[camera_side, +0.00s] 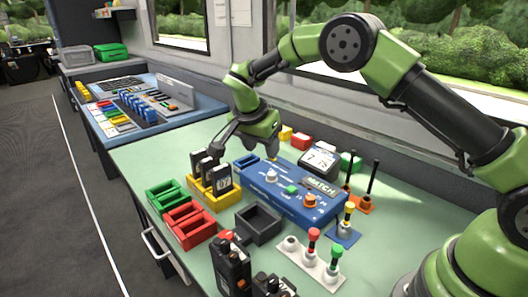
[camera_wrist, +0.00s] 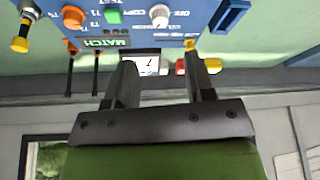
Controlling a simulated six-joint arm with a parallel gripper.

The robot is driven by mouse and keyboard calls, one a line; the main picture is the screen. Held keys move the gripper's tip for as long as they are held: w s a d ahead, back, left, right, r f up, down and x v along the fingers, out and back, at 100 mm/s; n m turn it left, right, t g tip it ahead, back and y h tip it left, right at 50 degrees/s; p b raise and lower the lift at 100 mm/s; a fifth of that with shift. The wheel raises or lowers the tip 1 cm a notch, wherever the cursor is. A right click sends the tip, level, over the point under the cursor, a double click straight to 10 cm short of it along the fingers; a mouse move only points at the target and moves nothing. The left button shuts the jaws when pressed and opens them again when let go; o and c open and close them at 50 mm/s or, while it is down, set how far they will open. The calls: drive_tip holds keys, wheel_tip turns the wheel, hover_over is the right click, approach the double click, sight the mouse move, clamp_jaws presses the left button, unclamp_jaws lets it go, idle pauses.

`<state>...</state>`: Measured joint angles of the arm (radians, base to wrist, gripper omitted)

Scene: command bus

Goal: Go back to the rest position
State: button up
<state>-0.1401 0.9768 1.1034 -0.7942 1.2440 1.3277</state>
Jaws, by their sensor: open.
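My gripper (camera_side: 246,148) hangs above the green worktop (camera_side: 135,160), behind the yellow tray and near the left end of the blue MATCH console (camera_side: 290,192). In the wrist view my gripper (camera_wrist: 160,62) has its two dark fingers apart, with nothing held between them. The console (camera_wrist: 150,28) also shows there, at the top, upside down, with its knobs and MATCH label. My arm arches up and over from the right side.
A yellow tray (camera_side: 230,197) holds several black modules. Green (camera_side: 166,197), red (camera_side: 190,228) and dark grey (camera_side: 260,224) trays stand in front. Upright levers (camera_side: 370,180) and a small display (camera_side: 320,160) stand right of my gripper. The window wall is behind.

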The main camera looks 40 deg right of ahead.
drive_tip(key=shift+r, duration=0.1)
drive_tip(key=s+a+r+n+t+y, duration=0.1)
drive_tip(key=s+r+n+t+y, duration=0.3)
drive_tip(key=s+r, duration=0.95)
drive_tip(key=s+a+r+n+t+y, duration=0.2)
drive_tip(key=s+n, duration=0.5)
drive_tip(key=s, duration=0.8)
drive_tip(key=shift+r, duration=0.55)
